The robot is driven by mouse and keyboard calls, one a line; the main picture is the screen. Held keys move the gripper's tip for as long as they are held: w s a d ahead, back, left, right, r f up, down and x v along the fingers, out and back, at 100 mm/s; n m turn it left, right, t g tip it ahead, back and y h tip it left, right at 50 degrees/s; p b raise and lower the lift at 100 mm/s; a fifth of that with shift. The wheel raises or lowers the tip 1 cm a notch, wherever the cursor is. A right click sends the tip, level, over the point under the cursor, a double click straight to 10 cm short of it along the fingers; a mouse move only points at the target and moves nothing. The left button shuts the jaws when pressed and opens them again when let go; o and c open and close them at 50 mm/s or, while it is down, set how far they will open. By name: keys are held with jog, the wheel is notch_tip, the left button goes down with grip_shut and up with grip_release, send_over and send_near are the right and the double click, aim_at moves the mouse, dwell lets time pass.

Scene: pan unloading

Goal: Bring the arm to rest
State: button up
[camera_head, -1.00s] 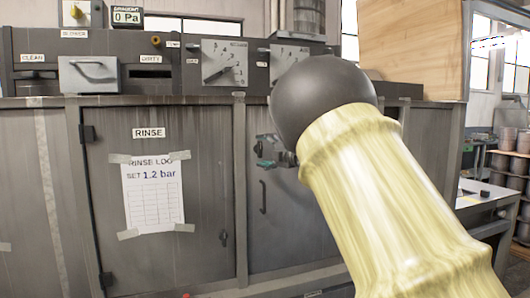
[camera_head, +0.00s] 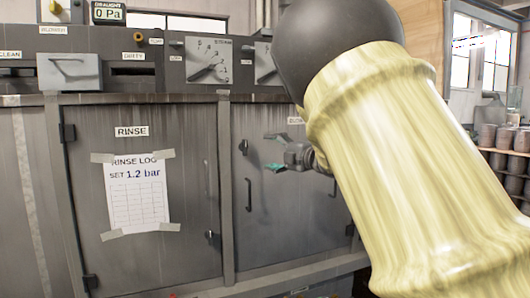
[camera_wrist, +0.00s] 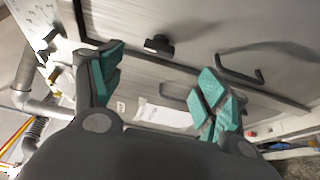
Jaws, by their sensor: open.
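My arm, in a pale yellow sleeve (camera_head: 400,150) with a dark rounded joint, fills the right of the head view. My gripper (camera_head: 276,167) shows small beyond it, in front of the grey door right of the RINSE door, partly hidden by the arm. In the wrist view my gripper (camera_wrist: 160,88) has its two teal-padded fingers spread wide apart with nothing between them. I cannot tell from the head view how far the fingers are from the door.
A grey cabinet has a RINSE door (camera_head: 140,200) with a taped rinse log (camera_head: 137,194). Above are dials (camera_head: 208,60), a drawer (camera_head: 68,71) and a draught display (camera_head: 108,13). A door handle (camera_wrist: 240,68) shows in the wrist view. Shelved pots (camera_head: 504,138) stand at the far right.

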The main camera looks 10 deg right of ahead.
jog(key=shift+s+d, duration=0.25)
jog(key=shift+s, duration=0.05)
jog(key=s+d+f+m+g+h+p, duration=0.1)
jog(key=s+d+f+m+h, duration=0.2)
jog(key=f, duration=1.1)
jog(key=s+d+f+m+h, duration=0.15)
jog(key=f+m, duration=0.45)
jog(key=f, duration=0.7)
jog(key=s+d+f+m+g+h+p, duration=0.1)
jog(key=s+d+f+m+h, duration=0.2)
jog(key=f, duration=1.1)
jog(key=s+f+m+g, duration=0.2)
jog(key=s+f+m, duration=0.2)
jog(key=s+f, duration=0.65)
jog(key=s+f+m+g+h+p, duration=0.1)
jog(key=s+f+m+g+h, duration=0.35)
jog(key=s+f, duration=1.55)
jog(key=s+f+m+g+y, duration=0.1)
jog(key=s+m+g, duration=0.4)
jog(key=s, duration=2.1)
jog(key=shift+s+a+f+g+p, duration=0.15)
jog(key=shift+a+f+g+p, duration=0.15)
jog(key=shift+f+g+p, duration=0.15)
